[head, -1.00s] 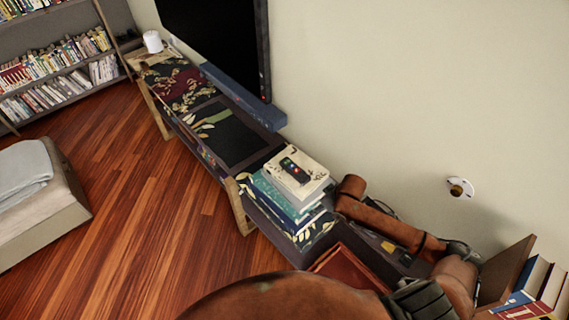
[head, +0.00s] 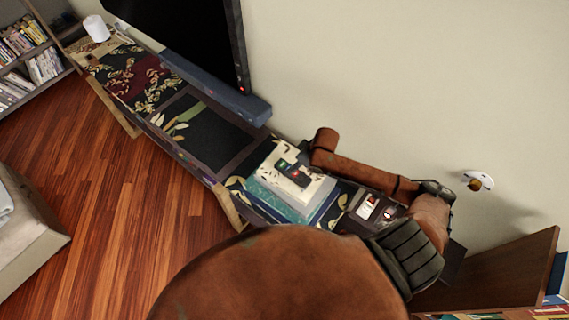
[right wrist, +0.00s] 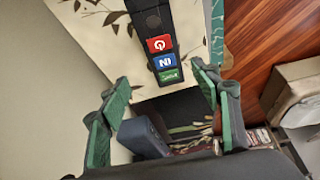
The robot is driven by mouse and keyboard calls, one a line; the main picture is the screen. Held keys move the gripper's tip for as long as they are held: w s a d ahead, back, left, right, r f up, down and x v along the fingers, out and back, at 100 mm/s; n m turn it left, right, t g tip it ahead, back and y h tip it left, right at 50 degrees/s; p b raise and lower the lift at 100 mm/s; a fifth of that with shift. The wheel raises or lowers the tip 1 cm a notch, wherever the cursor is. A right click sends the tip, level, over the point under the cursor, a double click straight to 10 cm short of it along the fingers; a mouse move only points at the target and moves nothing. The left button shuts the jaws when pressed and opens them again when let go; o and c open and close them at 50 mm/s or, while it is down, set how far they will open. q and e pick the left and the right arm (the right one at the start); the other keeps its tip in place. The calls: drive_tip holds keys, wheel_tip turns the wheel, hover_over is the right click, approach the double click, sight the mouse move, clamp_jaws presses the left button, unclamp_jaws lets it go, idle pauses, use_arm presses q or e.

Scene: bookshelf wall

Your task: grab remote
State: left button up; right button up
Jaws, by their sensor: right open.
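The dark remote (head: 292,172) lies on the top pale book of a stack (head: 262,196) on the low shelf unit. In the right wrist view the remote (right wrist: 160,48) shows red, blue and green buttons and runs in from the top edge. My right gripper (right wrist: 165,100) is open, its green-padded fingers spread on either side of the view's middle with nothing between them. The remote's near end lies in line with the gap, beyond the fingers; contact cannot be told. My left gripper is out of view.
A wooden panel (head: 490,275) and books are at the lower right. The wall is close behind the arm. Wood floor (head: 110,220) is open at the left.

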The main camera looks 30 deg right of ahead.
drive_tip(key=shift+a+f, duration=0.15)
drive_tip(key=shift+f, duration=0.3)
drive_tip(key=x, duration=0.1)
drive_tip(key=p+x, duration=0.1)
drive_tip(key=shift+a+f, duration=0.35)
drive_tip(key=x, duration=0.2)
drive_tip(key=shift+w+f, duration=0.25)
drive_tip(key=shift+f, duration=0.05)
drive_tip(key=shift+s+f, duration=0.1)
drive_tip(key=shift+f, duration=0.15)
drive_tip(key=c, duration=1.3)
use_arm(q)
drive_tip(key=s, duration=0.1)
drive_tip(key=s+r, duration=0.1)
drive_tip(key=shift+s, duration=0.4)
use_arm(e)
drive_tip(key=shift+c, duration=0.3)
